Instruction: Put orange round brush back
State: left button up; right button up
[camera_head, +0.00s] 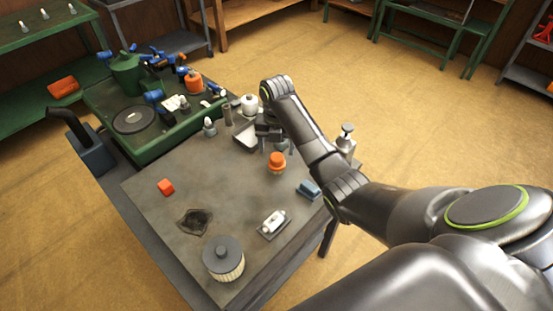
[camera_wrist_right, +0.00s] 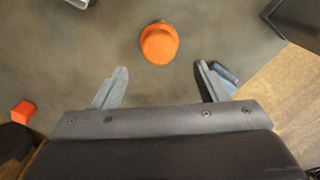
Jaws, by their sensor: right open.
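The orange round brush (camera_head: 277,161) stands on the grey tabletop (camera_head: 235,195), close to its right side. In the right wrist view the orange round brush (camera_wrist_right: 159,44) lies beyond the fingertips, roughly centred between them and not gripped. My right gripper (camera_wrist_right: 161,72) is open and empty, with its two grey fingers spread apart. In the head view my right gripper (camera_head: 284,147) is over the table just behind the brush, partly hidden by its own arm. My left gripper is not in view.
A small metal tray (camera_head: 246,137) and white pot (camera_head: 250,104) are near the gripper. An orange-red block (camera_head: 166,187), round filter (camera_head: 223,261), white part (camera_head: 273,222) and blue block (camera_head: 308,190) lie around the tabletop.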

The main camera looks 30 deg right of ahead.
aim_at(277, 159)
notch_tip(277, 159, up, 4)
jog(key=shift+f+p, duration=0.1)
jog(key=shift+p, duration=0.65)
jog(key=shift+r+p, duration=0.65)
